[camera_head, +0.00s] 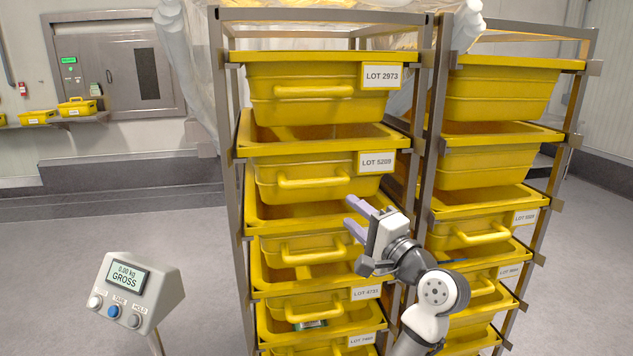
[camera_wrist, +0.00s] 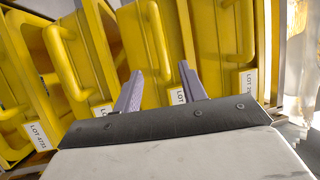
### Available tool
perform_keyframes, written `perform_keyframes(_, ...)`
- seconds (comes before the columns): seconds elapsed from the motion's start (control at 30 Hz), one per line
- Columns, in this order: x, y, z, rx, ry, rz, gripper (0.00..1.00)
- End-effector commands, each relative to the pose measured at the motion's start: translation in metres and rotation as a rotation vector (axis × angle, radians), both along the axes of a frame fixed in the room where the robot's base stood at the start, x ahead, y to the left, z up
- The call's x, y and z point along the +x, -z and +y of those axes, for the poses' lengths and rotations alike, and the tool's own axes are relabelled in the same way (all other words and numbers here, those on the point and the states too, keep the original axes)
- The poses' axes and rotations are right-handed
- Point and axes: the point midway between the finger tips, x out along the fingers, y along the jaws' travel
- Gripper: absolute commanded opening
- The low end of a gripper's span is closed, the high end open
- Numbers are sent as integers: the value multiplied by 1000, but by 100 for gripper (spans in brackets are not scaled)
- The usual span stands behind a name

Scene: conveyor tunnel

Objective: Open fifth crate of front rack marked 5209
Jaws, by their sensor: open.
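The yellow crate marked LOT 5209 (camera_head: 335,165) is second from the top of the front rack (camera_head: 236,200) and sits in its slot. Its label (camera_head: 376,162) is at the upper right of its front. Its bar handle (camera_head: 312,181) is lower and left of the label, and also shows in the wrist view (camera_wrist: 156,40). My gripper (camera_head: 352,215) is open and empty, in front of the rack, just below and right of that handle. In the wrist view the fingers (camera_wrist: 160,72) point toward this crate, with the handle beyond and between them, apparently not touched.
A second crate rack (camera_head: 500,160) stands at right. A scale display (camera_head: 130,290) stands front left. The floor (camera_head: 120,230) between is clear.

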Motion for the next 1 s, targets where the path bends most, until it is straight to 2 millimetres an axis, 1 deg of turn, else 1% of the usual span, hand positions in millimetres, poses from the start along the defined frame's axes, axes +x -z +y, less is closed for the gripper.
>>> perform_keyframes(0.07,5,-2,3,5,-7,7,41)
perform_keyframes(0.17,17,-5,13,3,-10,5,41)
perform_keyframes(0.5,76,-19,53,3,-8,5,41)
perform_keyframes(0.6,90,-21,62,1,-5,4,41)
perform_keyframes(0.8,107,-23,73,1,-4,3,41)
perform_keyframes(1.0,111,-23,75,0,-3,3,41)
